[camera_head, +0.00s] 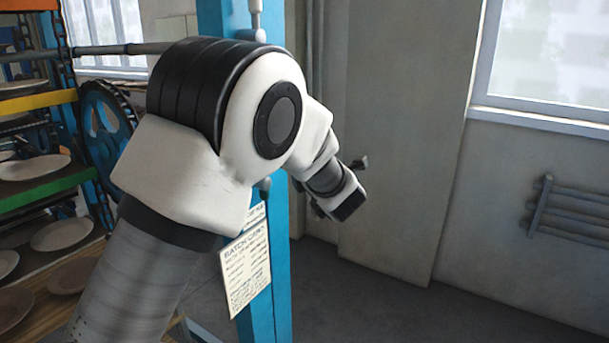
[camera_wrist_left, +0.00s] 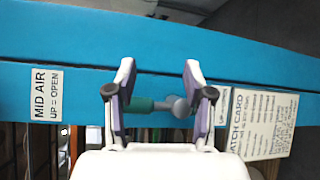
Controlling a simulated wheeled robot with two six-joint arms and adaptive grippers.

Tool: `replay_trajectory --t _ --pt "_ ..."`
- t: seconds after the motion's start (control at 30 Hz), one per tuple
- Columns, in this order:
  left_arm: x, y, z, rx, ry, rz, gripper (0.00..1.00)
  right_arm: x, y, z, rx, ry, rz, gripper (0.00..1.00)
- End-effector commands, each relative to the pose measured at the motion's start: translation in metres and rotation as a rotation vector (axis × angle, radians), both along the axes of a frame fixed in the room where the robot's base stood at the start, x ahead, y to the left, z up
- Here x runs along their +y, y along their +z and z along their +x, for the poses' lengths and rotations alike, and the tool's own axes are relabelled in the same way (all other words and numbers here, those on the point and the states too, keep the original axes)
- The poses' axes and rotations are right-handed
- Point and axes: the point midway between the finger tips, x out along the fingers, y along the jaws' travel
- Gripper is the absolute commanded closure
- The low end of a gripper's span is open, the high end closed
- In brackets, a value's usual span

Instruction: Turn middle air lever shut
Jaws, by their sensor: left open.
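The middle air lever (camera_wrist_left: 180,106) shows in the left wrist view as a grey rounded knob with a green-teal sleeve beside it, in front of the blue post (camera_wrist_left: 230,60). A "MID AIR, UP = OPEN" label (camera_wrist_left: 46,95) is on the post to its left. My left gripper (camera_wrist_left: 158,78) is open, with one finger on each side of the lever and no clear contact. In the head view my left gripper (camera_head: 340,195) is beside the blue post (camera_head: 281,235), seen from behind my arm. My arm hides much of the post there.
A batch card (camera_head: 245,268) hangs on the post below my wrist. A grey lever (camera_head: 257,20) shows higher on the post. A rack with plates (camera_head: 62,235) and a blue chain wheel (camera_head: 107,130) stand at left. The floor (camera_head: 400,300) at right is clear.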

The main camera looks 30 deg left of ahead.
Motion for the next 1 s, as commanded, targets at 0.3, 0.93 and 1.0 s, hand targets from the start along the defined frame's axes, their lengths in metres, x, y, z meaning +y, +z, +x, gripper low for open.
replay_trajectory --t 0.3,0.93,1.0 --pt "0.000 -0.016 0.000 0.049 -0.020 0.029 0.47 0.000 -0.002 0.000 0.000 0.000 0.000 0.60" --pt "0.012 -0.156 -0.013 0.283 -0.010 0.013 0.47 0.000 -0.004 0.000 0.000 0.000 0.000 0.60" --pt "0.016 -0.219 -0.033 0.413 -0.036 0.028 0.47 0.000 -0.004 0.000 0.000 0.000 0.000 0.60"
